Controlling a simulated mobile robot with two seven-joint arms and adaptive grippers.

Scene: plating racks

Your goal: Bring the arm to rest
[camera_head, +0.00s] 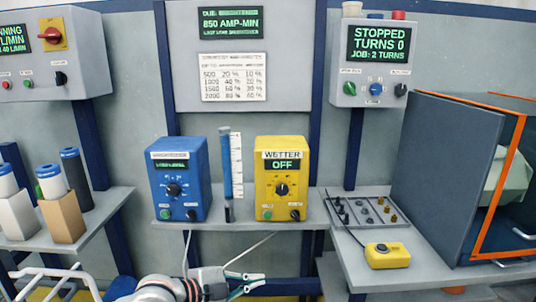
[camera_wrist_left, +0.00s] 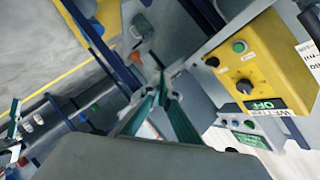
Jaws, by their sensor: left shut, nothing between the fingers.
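My left arm comes in from the bottom of the head view. My left gripper (camera_head: 246,284) is low in front of the shelf, below the yellow box. In the left wrist view its green-grey fingers (camera_wrist_left: 161,88) meet at the tips, with nothing between them. My right gripper is not recognisable in either view.
A blue dosing box (camera_head: 172,205) and a yellow WETTER box (camera_head: 282,211), reading OFF, stand on the shelf. It also shows in the left wrist view (camera_wrist_left: 265,62). At right are a tray of small fittings (camera_head: 362,222), a yellow pendant (camera_head: 388,256) and an orange-edged cabinet (camera_head: 440,160).

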